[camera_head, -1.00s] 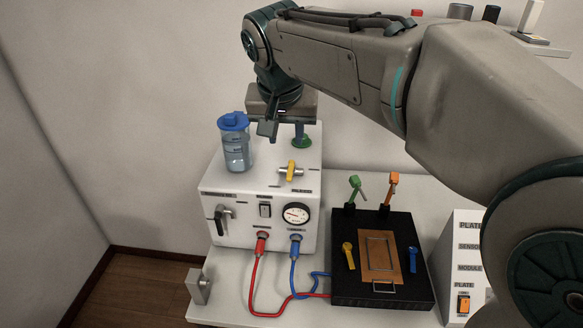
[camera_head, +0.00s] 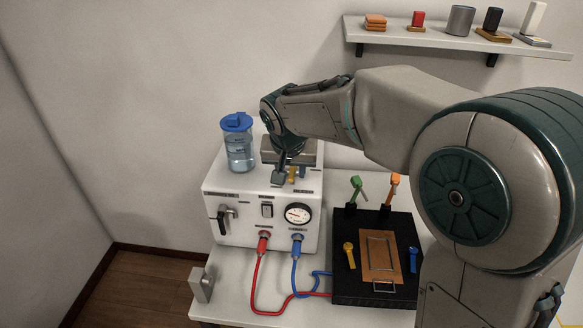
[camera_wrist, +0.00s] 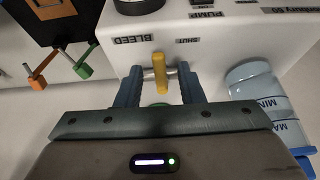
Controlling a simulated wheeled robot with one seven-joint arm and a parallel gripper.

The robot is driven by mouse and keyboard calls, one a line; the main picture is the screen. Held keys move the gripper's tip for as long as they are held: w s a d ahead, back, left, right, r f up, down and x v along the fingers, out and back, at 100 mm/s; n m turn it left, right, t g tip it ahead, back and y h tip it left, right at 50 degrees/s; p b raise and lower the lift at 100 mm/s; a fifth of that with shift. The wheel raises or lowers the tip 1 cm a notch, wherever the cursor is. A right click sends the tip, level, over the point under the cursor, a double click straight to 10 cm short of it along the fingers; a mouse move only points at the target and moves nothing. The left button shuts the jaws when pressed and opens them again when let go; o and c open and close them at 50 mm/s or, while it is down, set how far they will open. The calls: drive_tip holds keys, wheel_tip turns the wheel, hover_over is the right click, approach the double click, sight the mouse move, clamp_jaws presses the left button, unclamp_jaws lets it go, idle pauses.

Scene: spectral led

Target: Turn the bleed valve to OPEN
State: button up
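The bleed valve's yellow handle (camera_wrist: 159,72) stands on a metal stem on top of the white box, beside the BLEED label (camera_wrist: 134,39) and the SHUT label (camera_wrist: 187,40) in the wrist view. My gripper (camera_wrist: 162,88) is open, with one blue finger on each side of the handle and gaps apparently left at both sides. My gripper hides the rear of the box top.
A lidded water bottle (camera_head: 238,148) stands on the box, left of my gripper; it also shows in the wrist view (camera_wrist: 262,92). A black plate unit (camera_head: 346,285) with green and orange levers is to the right. Red and blue cables (camera_head: 256,278) run in front.

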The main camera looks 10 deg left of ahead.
clamp_jaws()
